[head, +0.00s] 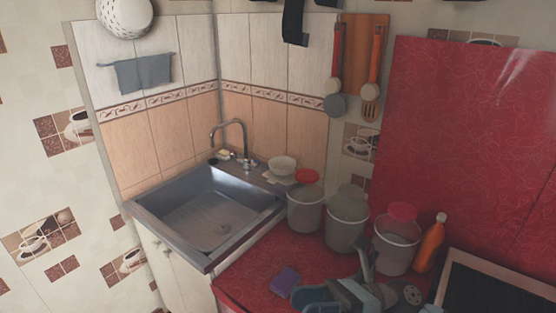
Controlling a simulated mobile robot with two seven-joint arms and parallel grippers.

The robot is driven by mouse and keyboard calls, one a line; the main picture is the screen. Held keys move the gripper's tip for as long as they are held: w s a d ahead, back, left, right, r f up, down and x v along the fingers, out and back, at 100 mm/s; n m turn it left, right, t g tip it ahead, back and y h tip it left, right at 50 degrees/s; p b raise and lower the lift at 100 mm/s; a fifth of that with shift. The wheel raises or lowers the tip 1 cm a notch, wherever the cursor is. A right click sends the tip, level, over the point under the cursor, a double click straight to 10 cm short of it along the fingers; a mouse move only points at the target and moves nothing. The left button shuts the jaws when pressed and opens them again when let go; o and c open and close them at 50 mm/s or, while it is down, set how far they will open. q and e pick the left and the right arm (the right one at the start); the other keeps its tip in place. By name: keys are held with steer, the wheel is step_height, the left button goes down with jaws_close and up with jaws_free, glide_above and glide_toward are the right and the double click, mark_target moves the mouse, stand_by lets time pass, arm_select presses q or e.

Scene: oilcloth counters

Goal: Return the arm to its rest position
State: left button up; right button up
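A metal sink (210,211) with a tap (243,140) fills the corner. On the red counter (258,269) stand several lidded buckets (346,220), an orange bottle (430,243), a purple sponge (285,281) and a grey grinder-like device (362,292). A dark object (293,20) hangs at the top.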

steer(key=w+d+f+m+t+h+p, duration=0.1)
steer(key=w+d+f+m+t+h, duration=0.3)
steer(key=m+t, duration=0.9)
steer(key=w+d+f+m+t+h+p, duration=0.15)
steer(key=d+f+m+t+h, duration=0.5)
steer(key=m, duration=1.25)
steer(key=s+d+f+m+g+h+p, duration=0.1)
steer(key=s+d+f+m+g+h, duration=0.1)
steer(key=s+f+m, duration=0.4)
steer(key=s+d+f+m+g+h, duration=0.2)
steer(key=s+f+m, duration=0.5)
steer(key=f, duration=0.5)
steer(key=m+g+h, duration=0.1)
steer(key=h, duration=0.1)
steer(key=shift+d+f+m+h+p, duration=0.15)
steer(key=shift+f+m+h+p, duration=0.15)
steer(key=shift+f+h+p, duration=0.05)
steer(key=shift+g, duration=0.25)
steer(key=shift+c, duration=0.8)
steer(key=shift+d, duration=0.1)
